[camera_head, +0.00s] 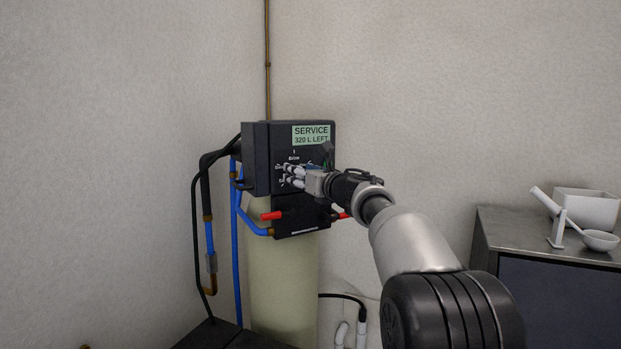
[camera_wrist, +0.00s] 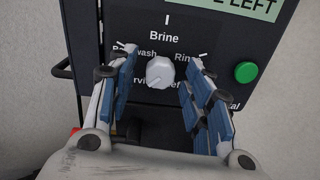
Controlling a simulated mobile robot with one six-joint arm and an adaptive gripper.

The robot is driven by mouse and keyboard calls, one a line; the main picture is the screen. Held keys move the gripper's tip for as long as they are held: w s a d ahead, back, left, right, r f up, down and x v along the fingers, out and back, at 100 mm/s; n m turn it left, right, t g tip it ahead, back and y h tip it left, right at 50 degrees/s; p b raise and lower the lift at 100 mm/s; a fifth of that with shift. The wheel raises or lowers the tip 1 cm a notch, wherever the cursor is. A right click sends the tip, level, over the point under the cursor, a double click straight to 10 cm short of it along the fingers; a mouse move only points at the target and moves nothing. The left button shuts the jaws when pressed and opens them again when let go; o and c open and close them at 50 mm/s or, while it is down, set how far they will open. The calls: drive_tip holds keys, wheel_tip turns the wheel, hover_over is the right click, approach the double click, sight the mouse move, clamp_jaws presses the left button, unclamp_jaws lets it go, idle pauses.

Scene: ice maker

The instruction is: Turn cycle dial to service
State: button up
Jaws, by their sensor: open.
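The cycle dial (camera_wrist: 160,72) is a white faceted knob on the dark front panel of the valve head (camera_head: 262,160). Labels around it include Brine at the top, partly covered words at left and right, and "Service" partly hidden at lower left. Which way the dial points is not clear. My gripper (camera_wrist: 165,75) is open, with its blue-padded fingers on either side of the dial, pointing at the panel. No contact with the dial is clear. In the head view, my gripper (camera_head: 288,175) covers the dial.
A green display (camera_head: 311,135) reads "SERVICE 320 L LEFT". A green button (camera_wrist: 246,72) sits right of the dial. Red levers (camera_head: 271,215) and blue hoses (camera_head: 238,215) are below and left. A grey cabinet (camera_head: 545,235) with a white bin (camera_head: 587,208) and scoop stands at right.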

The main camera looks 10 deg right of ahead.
drive_tip(key=v, duration=1.1)
drive_tip(key=shift+s, duration=0.3)
drive_tip(key=shift+d, duration=0.1)
drive_tip(key=s+d+f+m+g+h, duration=0.1)
drive_tip(key=s+d+f+m+h, duration=0.2)
drive_tip(key=s+m, duration=0.65)
drive_tip(key=s+d+f+m+g+h, duration=0.2)
drive_tip(key=s+m+h, duration=0.45)
drive_tip(key=m, duration=0.65)
drive_tip(key=s+a+f+m+g+y, duration=0.1)
drive_tip(key=s+a+f+m+g, duration=0.2)
drive_tip(key=s, duration=0.7)
drive_tip(key=s+a+f+m+g+y, duration=0.1)
drive_tip(key=s+a+f+m+g, duration=0.1)
drive_tip(key=s+f+m, duration=0.5)
drive_tip(key=s+a+f+m+g+y, duration=0.1)
drive_tip(key=s+a+f+m+g, duration=0.2)
drive_tip(key=s+f, duration=1)
drive_tip(key=m+g, duration=0.1)
drive_tip(key=m, duration=0.2)
drive_tip(key=shift+a+y, duration=0.35)
drive_tip(key=shift+s, duration=0.15)
